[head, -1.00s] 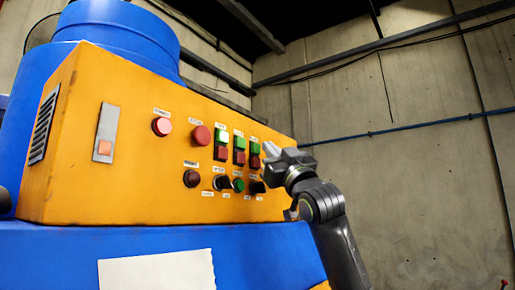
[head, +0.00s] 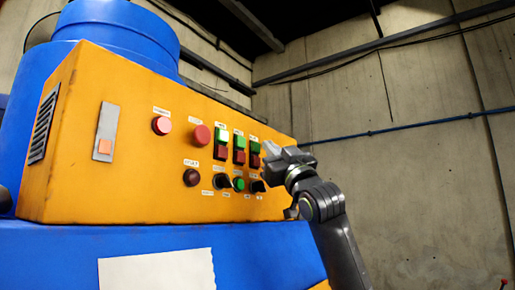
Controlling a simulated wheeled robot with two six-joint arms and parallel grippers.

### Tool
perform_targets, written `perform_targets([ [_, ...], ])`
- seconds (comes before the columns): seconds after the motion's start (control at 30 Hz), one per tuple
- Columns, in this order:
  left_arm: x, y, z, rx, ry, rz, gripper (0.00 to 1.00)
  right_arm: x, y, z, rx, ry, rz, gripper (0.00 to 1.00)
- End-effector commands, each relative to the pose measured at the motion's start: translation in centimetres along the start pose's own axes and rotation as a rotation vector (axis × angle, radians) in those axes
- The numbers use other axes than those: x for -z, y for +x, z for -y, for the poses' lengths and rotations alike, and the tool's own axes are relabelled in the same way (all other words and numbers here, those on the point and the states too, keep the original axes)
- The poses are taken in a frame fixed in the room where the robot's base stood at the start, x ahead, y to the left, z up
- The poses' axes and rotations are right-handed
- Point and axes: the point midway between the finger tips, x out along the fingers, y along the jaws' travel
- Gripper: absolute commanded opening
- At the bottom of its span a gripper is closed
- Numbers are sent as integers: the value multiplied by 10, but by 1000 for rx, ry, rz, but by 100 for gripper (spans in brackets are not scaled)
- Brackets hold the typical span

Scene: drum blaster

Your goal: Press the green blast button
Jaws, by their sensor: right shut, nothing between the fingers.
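The orange control panel (head: 110,185) carries several green buttons. Three stand in a row, each above a red one: a bright, pale green one (head: 221,134), a middle one (head: 239,142) and a right one (head: 255,147). A round green button (head: 239,184) sits lower, between dark knobs. The labels are too small to read, so I cannot tell which is the blast button. My right gripper (head: 268,149) is shut and empty, its tips beside the right green-and-red pair. I cannot tell if they touch the panel. My left gripper is not in view.
Two round red buttons (head: 161,125) (head: 202,135) and a dark red one (head: 191,177) sit left of the green ones. The blue drum (head: 120,25) rises behind the panel. A blue base (head: 250,260) with a white sheet (head: 157,272) lies below. Open room lies right, before the concrete wall.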

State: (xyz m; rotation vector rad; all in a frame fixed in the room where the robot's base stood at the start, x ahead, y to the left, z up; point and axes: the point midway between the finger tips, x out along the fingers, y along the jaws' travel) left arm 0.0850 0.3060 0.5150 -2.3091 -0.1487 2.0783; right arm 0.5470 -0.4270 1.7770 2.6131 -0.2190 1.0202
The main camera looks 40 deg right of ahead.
Motion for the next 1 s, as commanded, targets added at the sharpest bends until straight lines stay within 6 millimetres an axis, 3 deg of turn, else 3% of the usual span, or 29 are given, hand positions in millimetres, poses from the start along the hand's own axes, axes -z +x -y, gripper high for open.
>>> perform_targets([
  [1.0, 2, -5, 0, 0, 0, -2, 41, -4, 6, 4, 0, 0, 1, 0],
])
